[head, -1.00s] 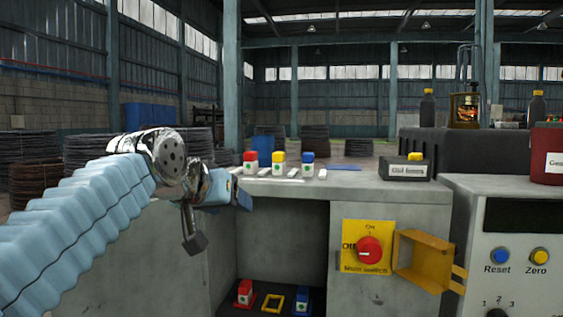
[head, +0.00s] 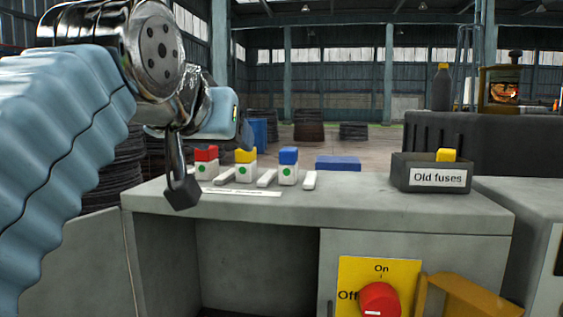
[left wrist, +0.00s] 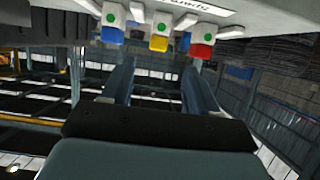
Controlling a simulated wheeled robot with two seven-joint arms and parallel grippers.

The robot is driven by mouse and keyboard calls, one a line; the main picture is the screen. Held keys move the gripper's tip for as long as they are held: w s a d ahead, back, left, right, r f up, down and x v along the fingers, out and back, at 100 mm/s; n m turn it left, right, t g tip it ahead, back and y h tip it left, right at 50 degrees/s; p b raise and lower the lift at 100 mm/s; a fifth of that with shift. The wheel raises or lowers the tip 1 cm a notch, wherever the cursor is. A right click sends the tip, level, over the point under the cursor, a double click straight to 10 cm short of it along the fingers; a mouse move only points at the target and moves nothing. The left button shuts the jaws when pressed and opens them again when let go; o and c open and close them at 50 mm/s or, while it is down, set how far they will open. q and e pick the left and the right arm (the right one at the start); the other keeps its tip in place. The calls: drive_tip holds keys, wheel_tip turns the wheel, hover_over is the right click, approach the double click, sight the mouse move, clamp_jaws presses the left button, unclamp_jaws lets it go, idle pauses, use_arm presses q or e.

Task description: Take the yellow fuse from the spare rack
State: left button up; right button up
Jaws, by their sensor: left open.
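The yellow fuse (head: 245,165), white-bodied with a yellow top and a green dot, stands upright on the bench top between a red fuse (head: 205,162) and a blue fuse (head: 288,166). White strips lie between them. My left gripper (head: 243,132) is in front of the row, above the bench, apart from the fuses; its fingers are partly hidden by its own body. In the left wrist view, which is upside down, my left gripper (left wrist: 157,80) is open and empty. The yellow fuse (left wrist: 159,38) shows beyond it, between the fingers' directions. My right gripper is not in view.
A black "Old fuses" box (head: 430,177) with a yellow-topped item stands at the right of the bench. A blue block (head: 338,163) lies behind. Below are the red main switch (head: 380,299) and its open yellow cover (head: 468,297). The bench front (head: 350,207) is clear.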

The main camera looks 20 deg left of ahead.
sight(242, 152)
use_arm(q)
drive_tip(key=x, duration=0.5)
drive_tip(key=shift+w+a+f, duration=0.1)
drive_tip(key=shift+w+a, duration=0.05)
drive_tip(key=shift+p+x, duration=0.45)
drive_tip(key=shift+x, duration=2.75)
drive_tip(key=c, duration=1.1)
